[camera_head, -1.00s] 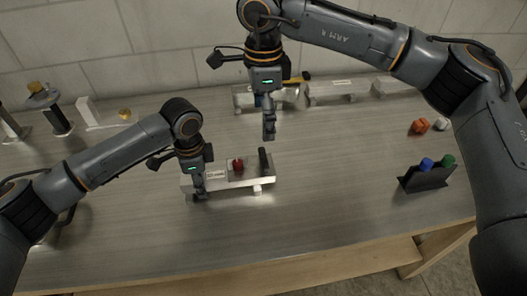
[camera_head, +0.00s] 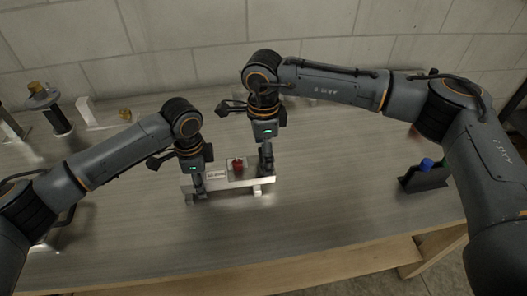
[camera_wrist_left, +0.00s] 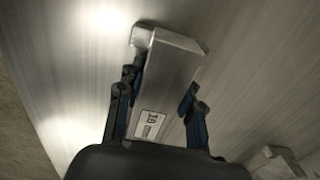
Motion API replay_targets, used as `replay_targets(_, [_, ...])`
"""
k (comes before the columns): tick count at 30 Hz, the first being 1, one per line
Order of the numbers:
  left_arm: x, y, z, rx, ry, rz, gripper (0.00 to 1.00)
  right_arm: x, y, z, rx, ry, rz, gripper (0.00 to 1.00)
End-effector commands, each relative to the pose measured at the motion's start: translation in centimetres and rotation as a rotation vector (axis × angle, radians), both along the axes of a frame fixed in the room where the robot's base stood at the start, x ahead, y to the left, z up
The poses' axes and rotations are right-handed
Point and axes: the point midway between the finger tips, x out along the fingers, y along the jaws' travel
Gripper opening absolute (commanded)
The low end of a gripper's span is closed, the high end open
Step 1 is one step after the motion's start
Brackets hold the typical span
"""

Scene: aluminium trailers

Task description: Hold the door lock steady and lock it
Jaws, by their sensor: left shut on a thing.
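The door lock is a long silver block (camera_head: 222,182) on the table, with a label and a red part (camera_head: 238,163) on top. My left gripper (camera_head: 199,188) is shut on the block's left end. In the left wrist view, the gripper's fingers (camera_wrist_left: 158,98) stand on both sides of the silver block (camera_wrist_left: 172,65), which bears a "10 mm" label. My right gripper (camera_head: 266,170) points down at the block's right end, where it hides the lock's dark upright lever. Whether its fingers are open or shut, or touch the lever, I cannot tell.
A dark rack with a blue-topped item (camera_head: 427,164) stands at the right. Metal stands (camera_head: 57,118) and a white block (camera_head: 88,112) are at the back left. Other metal fixtures at the back are partly hidden by my right arm. The table front is clear.

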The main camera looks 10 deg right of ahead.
Motion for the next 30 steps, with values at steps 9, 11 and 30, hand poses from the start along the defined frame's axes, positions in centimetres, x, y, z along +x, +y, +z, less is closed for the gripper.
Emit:
replay_targets(9, [0.04, 0.10, -0.05, 0.002, -0.001, 0.002, 0.00, 0.00, 0.01, 0.02, 0.000, 0.000, 0.000, 0.36])
replay_targets(11, [0.04, 0.09, -0.05, 0.002, 0.000, 0.002, 0.00, 0.00, 0.01, 0.02, 0.000, 0.000, 0.000, 0.36])
replay_targets(30, [0.01, 0.07, -0.05, 0.001, 0.000, 0.001, 0.00, -0.01, 0.01, -0.05, 0.000, 0.002, -0.280, 0.36])
